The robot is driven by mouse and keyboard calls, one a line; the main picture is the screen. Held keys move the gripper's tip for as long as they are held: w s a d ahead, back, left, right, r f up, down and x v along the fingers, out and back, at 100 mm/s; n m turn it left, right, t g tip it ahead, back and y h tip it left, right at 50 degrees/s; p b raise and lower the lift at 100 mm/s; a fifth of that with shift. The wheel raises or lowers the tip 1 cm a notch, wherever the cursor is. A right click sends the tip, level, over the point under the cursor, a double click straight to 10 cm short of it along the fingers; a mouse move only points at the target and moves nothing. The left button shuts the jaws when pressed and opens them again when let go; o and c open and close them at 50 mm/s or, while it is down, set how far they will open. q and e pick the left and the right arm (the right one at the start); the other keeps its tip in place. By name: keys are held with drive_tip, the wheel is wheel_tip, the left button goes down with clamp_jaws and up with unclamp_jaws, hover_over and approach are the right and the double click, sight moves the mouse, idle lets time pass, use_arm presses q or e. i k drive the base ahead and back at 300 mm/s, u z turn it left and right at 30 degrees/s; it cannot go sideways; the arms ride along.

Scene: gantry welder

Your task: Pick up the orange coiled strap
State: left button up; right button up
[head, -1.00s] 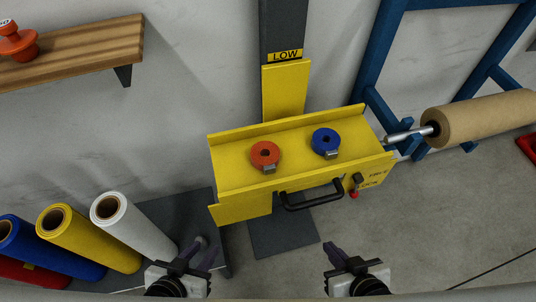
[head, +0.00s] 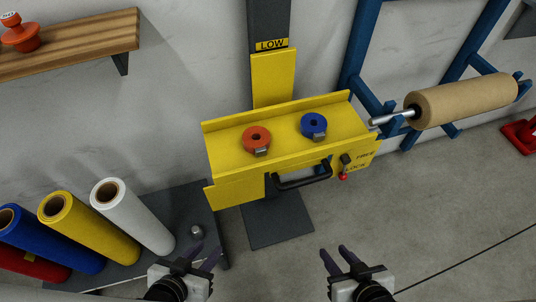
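The orange coiled strap (head: 256,137) lies flat on the left part of the yellow tray (head: 226,155), with a grey buckle at its front edge. A blue coiled strap (head: 313,125) lies to its right on the same tray. My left gripper (head: 199,256) is at the bottom, left of and well short of the tray, with its fingers apart and nothing between them. My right gripper (head: 335,254) is at the bottom right of centre, also apart and empty. Neither gripper touches the tray or the straps.
A black handle (head: 302,179) and a red-knobbed lever (head: 343,176) are on the tray's front. Several rolls, including a white one (head: 134,216), stand at the left. A brown roll (head: 465,101) hangs on a blue rack at the right. A wooden shelf (head: 75,46) is upper left.

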sight(259, 147)
drive_tip(key=u, duration=0.25)
drive_tip(key=k, duration=1.15)
drive_tip(key=u, duration=0.8)
drive_tip(key=i, duration=0.45)
drive_tip(key=u, duration=0.05)
